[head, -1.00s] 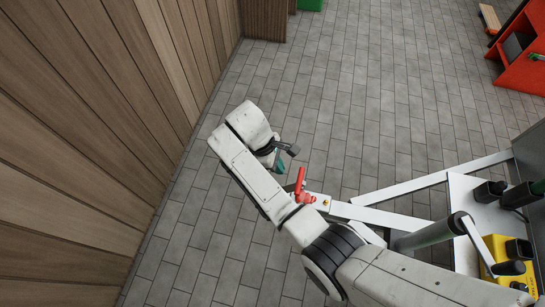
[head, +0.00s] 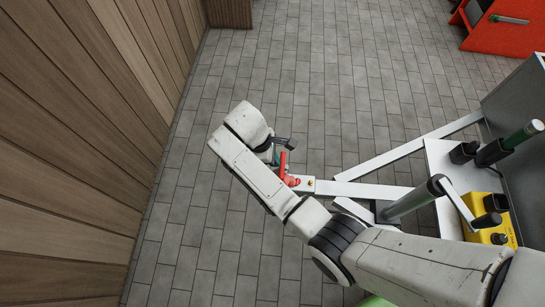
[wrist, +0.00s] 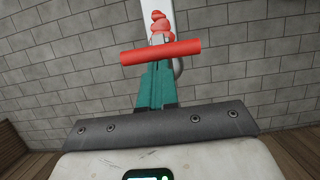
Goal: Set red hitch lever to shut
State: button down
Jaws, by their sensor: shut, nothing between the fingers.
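The red hitch lever (head: 283,162) stands up from the red hitch coupler (head: 291,181) at the tip of the white trailer drawbar. In the wrist view the lever (wrist: 182,49) is a red bar lying crosswise right at my fingertips, with the coupler (wrist: 161,27) behind it. My gripper (wrist: 155,72) has teal fingers, closed together and empty. In the head view my gripper (head: 276,156) is just left of the lever, partly hidden by my arm. I cannot tell whether the fingertips touch the lever.
The white drawbar (head: 365,190) runs right to the trailer, with a crank handle (head: 455,200) and a yellow box (head: 492,225). A wooden wall (head: 80,130) stands on the left. A red cabinet (head: 500,38) is far right. The grey paved floor (head: 330,90) beyond is clear.

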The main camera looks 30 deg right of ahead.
jog(key=shift+s+d+t+y+p, duration=0.7)
jog(key=shift+d+y+p, duration=0.15)
jog(key=shift+p, duration=0.35)
jog(key=shift+d+p, duration=0.15)
jog(key=shift+p, duration=0.35)
jog(key=s+d+f+t+y, duration=0.1)
jog(key=d+f, duration=0.1)
jog(key=s+d+f+t+y, duration=0.1)
jog(key=s+d+f+y, duration=0.1)
jog(key=f, duration=0.1)
jog(key=s+d+f+t+y, duration=0.1)
jog(key=d+f+y, duration=0.1)
jog(key=shift+s+d+f+t+b, duration=0.2)
jog(key=shift+s+t+b, duration=0.1)
jog(key=shift+t, duration=0.1)
jog(key=shift+d+f+y, duration=0.1)
jog(key=shift+f+y, duration=0.2)
jog(key=shift+y, duration=0.15)
jog(key=shift+s+d+f+b, duration=0.15)
jog(key=shift+f+b, duration=0.2)
jog(key=shift+b, duration=0.1)
jog(key=shift+s+d+f+b, duration=0.15)
jog(key=shift+f+b, duration=0.2)
jog(key=shift+b, duration=0.1)
